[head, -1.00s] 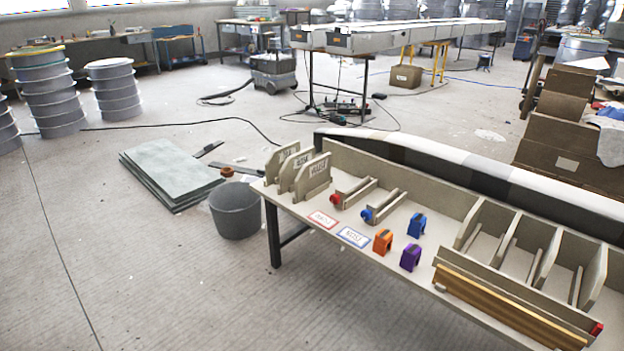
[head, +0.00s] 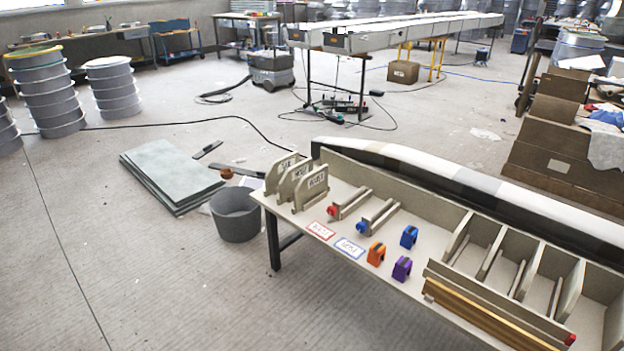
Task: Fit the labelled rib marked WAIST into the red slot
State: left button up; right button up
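Several beige ribs (head: 311,187) with white labels stand upright side by side at the left end of the table. Their label text is too small to read surely, so I cannot tell which is WAIST. A slot with a red end (head: 333,210) lies to the right of the ribs and looks empty. A like slot with a blue end (head: 362,227) lies just right of it. A red-bordered card (head: 320,230) and a blue-bordered card (head: 349,248) lie in front of them. Neither of my grippers shows in the head view.
The table (head: 300,248) also holds an orange clamp (head: 376,254), a purple clamp (head: 401,269) and a blue clamp (head: 409,237). A divided mould (head: 478,300) fills its right side. A grey bucket (head: 236,216) and stacked sheets (head: 170,174) stand on the floor at left.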

aim_at(346, 158)
jog(key=i+u, duration=0.2)
jog(key=i, duration=0.25)
jog(key=i+l+u, duration=0.2)
jog(key=i, duration=0.25)
jog(key=i+l+u, duration=0.2)
jog(key=i, duration=0.25)
jog(key=i+l+u, duration=0.2)
jog(key=i, duration=0.65)
